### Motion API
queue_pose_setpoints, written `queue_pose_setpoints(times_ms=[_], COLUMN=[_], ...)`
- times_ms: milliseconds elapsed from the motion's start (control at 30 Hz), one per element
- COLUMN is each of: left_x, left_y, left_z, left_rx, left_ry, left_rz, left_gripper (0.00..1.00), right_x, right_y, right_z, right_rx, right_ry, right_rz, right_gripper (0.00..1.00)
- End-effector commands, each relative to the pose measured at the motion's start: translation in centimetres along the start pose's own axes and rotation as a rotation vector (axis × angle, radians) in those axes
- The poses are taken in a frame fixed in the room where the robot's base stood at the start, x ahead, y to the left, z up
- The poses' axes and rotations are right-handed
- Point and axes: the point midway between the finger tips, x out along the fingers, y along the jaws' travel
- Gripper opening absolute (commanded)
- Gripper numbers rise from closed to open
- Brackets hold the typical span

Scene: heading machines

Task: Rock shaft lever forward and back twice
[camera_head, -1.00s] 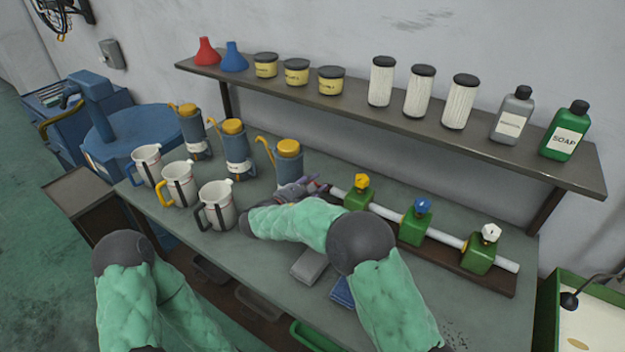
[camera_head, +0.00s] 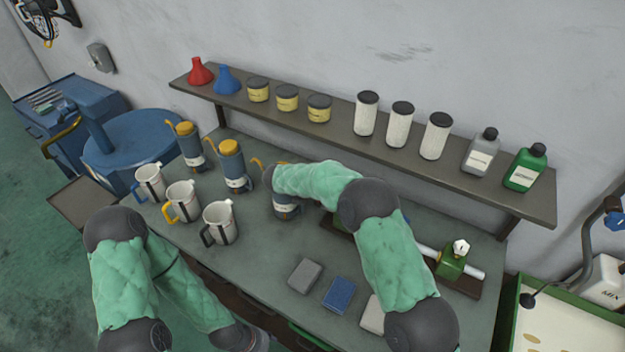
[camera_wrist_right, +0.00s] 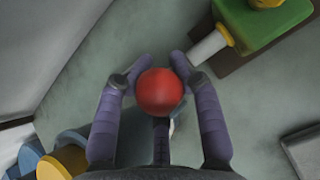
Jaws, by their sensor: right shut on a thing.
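In the right wrist view my right gripper (camera_wrist_right: 160,72) is shut on a round red knob (camera_wrist_right: 160,94); whatever the knob is fixed to is mostly hidden. The pale end of the shaft (camera_wrist_right: 208,48) lies just right of the fingers, leading to a green block (camera_wrist_right: 258,22) with a yellow top. In the head view my right forearm hides the gripper, the knob and most of the shaft. A stretch of shaft (camera_head: 428,252) and the green block with a white knob (camera_head: 453,263) show right of the arm. My left arm hangs at lower left, its fingers out of sight.
Three mugs (camera_head: 220,223) and blue cans with yellow tops (camera_head: 234,168) stand left of my right arm. Grey (camera_head: 305,275) and blue (camera_head: 339,294) blocks lie on the bench in front. A shelf (camera_head: 330,130) with jars and bottles runs along the wall behind.

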Motion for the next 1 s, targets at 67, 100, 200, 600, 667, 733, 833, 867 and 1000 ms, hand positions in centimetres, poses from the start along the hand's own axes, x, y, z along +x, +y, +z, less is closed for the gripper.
queue_pose_setpoints(times_ms=[67, 100, 200, 600, 667, 733, 833, 867, 1000], left_x=[-2.0, -2.6, -3.9, -7.0, -7.2, -7.4, -7.5, -7.5, -7.5], left_y=[0.7, 0.9, 1.4, 2.5, 2.6, 2.6, 2.7, 2.7, 2.7], left_z=[0.1, 0.1, 0.1, 0.3, 0.3, 0.3, 0.3, 0.3, 0.3], left_rx=[0.0, 0.0, 0.0, 0.0, 0.0, 0.0, 0.0, 0.0, 0.0], left_ry=[0.0, 0.0, 0.0, 0.0, 0.0, 0.0, 0.0, 0.0, 0.0], left_rz=[0.0, 0.0, 0.0, 0.0, 0.0, 0.0, 0.0, 0.0, 0.0], left_gripper=[0.51, 0.51, 0.51, 0.51, 0.51, 0.51, 0.51, 0.51, 0.51], right_x=[-0.1, 0.0, 0.3, 1.3, 1.4, 1.4, 1.5, 1.5, 1.5], right_y=[0.0, 0.1, 0.1, 0.4, 0.5, 0.5, 0.5, 0.5, 0.5], right_z=[0.8, 0.9, 1.3, 1.9, 1.9, 1.9, 1.9, 1.9, 2.0], right_rx=[-0.001, -0.003, -0.009, -0.025, -0.027, -0.028, -0.028, -0.029, -0.029], right_ry=[0.049, 0.072, 0.126, 0.27, 0.28, 0.29, 0.297, 0.298, 0.301], right_rz=[-0.012, -0.015, -0.023, -0.044, -0.046, -0.047, -0.047, -0.048, -0.047], right_gripper=[0.0, 0.0, 0.0, 0.0, 0.0, 0.0, 0.0, 0.0, 0.0])
